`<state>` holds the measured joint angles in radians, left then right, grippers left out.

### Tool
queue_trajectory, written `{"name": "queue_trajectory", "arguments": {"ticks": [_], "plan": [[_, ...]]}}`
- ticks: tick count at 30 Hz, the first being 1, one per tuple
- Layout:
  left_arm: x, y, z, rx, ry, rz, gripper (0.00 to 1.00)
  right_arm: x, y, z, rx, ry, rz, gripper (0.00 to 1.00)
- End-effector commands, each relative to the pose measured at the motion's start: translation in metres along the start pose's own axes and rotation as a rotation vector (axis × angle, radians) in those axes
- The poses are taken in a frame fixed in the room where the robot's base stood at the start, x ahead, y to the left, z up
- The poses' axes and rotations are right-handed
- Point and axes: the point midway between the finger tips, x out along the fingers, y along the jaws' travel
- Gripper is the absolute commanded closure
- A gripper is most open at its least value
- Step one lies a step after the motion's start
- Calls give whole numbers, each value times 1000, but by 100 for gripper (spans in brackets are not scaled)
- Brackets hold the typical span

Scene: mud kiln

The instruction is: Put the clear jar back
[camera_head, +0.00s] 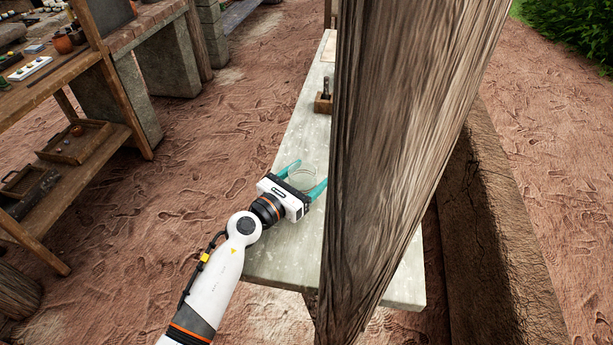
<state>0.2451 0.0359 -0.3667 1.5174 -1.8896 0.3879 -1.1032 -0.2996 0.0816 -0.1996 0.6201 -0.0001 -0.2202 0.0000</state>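The clear jar (302,178) is a small, round, see-through vessel over the pale stone table (292,243), just left of the wooden post. My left gripper (312,172) has its two teal fingers on opposite sides of the jar. The jar fills the gap between them, and the gripper looks shut on it. I cannot tell whether the jar's base touches the table. My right gripper is not in view.
A thick wooden post (395,130) hides the table's right part. A small wooden holder (323,103) stands farther back on the table. A wooden shelf (75,75) with pots and trays is at the left. Bare earth lies between shelf and table.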

Motion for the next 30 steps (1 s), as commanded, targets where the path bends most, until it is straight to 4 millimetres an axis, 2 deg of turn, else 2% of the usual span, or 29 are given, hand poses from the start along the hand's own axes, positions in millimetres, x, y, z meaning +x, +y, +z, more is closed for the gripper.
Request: {"name": "queue_trajectory", "arguments": {"ticks": [8,10,14,24,30], "plan": [[0,0,-4,-1,1,0,28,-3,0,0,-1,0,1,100],[-6,0,-3,0,-1,-1,28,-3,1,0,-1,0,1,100],[-28,0,-3,2,-1,-1,28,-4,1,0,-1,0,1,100],[-98,0,-1,1,-2,0,28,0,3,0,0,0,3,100],[-118,0,-3,0,0,0,28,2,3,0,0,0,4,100]]}}
